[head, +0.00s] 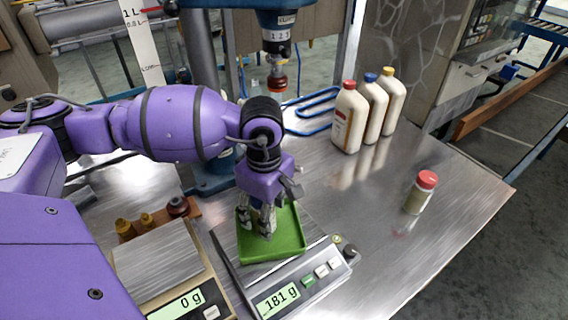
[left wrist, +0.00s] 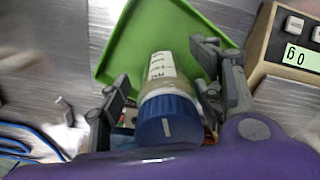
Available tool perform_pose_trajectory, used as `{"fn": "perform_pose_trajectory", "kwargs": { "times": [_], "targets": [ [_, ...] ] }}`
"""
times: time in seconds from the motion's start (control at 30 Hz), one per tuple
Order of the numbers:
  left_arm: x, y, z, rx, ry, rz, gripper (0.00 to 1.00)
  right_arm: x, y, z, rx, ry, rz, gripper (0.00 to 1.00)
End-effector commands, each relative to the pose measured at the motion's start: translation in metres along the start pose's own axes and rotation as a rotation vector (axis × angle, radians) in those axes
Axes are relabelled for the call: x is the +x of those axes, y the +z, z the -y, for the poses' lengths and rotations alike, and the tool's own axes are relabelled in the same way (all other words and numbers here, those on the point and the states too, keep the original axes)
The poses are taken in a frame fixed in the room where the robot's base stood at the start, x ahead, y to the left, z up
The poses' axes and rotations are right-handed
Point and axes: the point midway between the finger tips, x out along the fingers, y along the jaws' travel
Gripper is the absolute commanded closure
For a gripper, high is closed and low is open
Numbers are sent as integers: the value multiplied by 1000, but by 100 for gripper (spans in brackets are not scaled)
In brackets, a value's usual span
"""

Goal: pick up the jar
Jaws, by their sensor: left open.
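A jar with a blue lid (left wrist: 168,119) and a white marked label shows in the left wrist view, over the green tray (left wrist: 125,40). My left gripper (left wrist: 165,82) is open, with one finger on each side of the jar; I cannot tell whether either finger touches it. In the head view my left gripper (head: 257,222) points down into the green tray (head: 286,246), and it mostly hides the jar. The tray is on the right scale (head: 300,284), which reads 181 g. My right gripper is not in view.
A red-lidded jar (head: 420,192) stands alone at right. Several capped bottles (head: 350,116) stand at the back. The left scale (head: 165,262) reads 0 g, beside a wooden weight block (head: 128,230). A press-like column (head: 277,45) hangs behind. The table's right front is clear.

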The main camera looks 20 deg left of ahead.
Motion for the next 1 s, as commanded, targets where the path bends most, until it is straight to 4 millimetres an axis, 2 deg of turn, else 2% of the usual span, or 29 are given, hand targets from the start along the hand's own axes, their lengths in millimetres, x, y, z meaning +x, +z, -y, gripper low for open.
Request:
{"fn": "perform_pose_trajectory", "kwargs": {
  "times": [0.1, 0.47, 0.8, 0.87, 1.0],
  "targets": [
    [7, 0, 1, 0, -3, 0, 40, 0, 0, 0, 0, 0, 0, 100],
    [7, 0, 1, 0, -3, 0, 41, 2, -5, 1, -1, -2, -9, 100],
    [6, 0, 1, 0, -3, 0, 86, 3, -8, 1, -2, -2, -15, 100],
    [6, 0, 1, 0, -2, 0, 92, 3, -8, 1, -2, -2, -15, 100],
    [6, 0, 1, 0, -2, 0, 92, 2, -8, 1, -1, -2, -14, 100]
  ]
}}
